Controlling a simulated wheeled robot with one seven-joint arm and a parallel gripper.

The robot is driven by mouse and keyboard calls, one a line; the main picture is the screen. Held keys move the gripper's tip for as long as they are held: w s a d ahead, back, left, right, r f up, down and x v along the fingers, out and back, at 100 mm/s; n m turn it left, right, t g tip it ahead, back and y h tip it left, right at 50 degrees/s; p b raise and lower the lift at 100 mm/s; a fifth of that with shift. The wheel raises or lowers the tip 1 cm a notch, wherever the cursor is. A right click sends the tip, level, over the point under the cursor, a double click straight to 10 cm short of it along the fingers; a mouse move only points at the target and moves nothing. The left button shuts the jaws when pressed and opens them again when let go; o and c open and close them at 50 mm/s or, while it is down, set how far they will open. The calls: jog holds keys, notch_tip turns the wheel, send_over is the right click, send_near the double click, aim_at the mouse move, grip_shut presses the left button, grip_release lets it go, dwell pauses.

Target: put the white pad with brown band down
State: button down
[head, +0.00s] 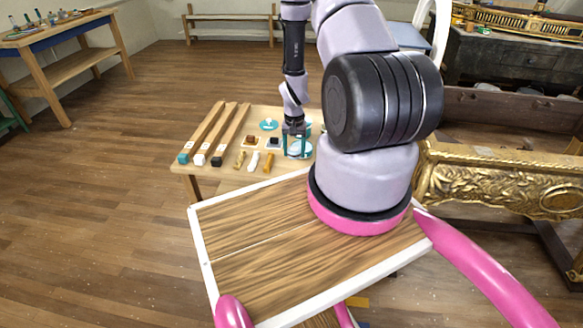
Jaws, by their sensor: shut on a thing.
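My gripper (297,143) is low over the small wooden table (188,167), at its right part, pointing down. Its fingers are shut on a small pale thing, which I take to be the white pad with brown band (299,149). Its brown band is too small to make out. The pad is at or just above the table top; I cannot tell whether it touches. My own arm hides the table's right end.
Three long wooden bars (220,136) with teal, white and black ends lie on the left. A teal disc (269,125), a brown-topped piece (249,141), a dark-topped piece (273,143) and three small handles (254,161) lie close by. A gilt console (500,180) stands right.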

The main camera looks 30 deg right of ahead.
aim_at(294, 149)
jog(key=shift+f, duration=3.55)
jog(key=shift+f, duration=0.15)
jog(key=shift+c, duration=0.5)
grip_release()
notch_tip(294, 149, up, 12)
jog(key=shift+r, duration=0.25)
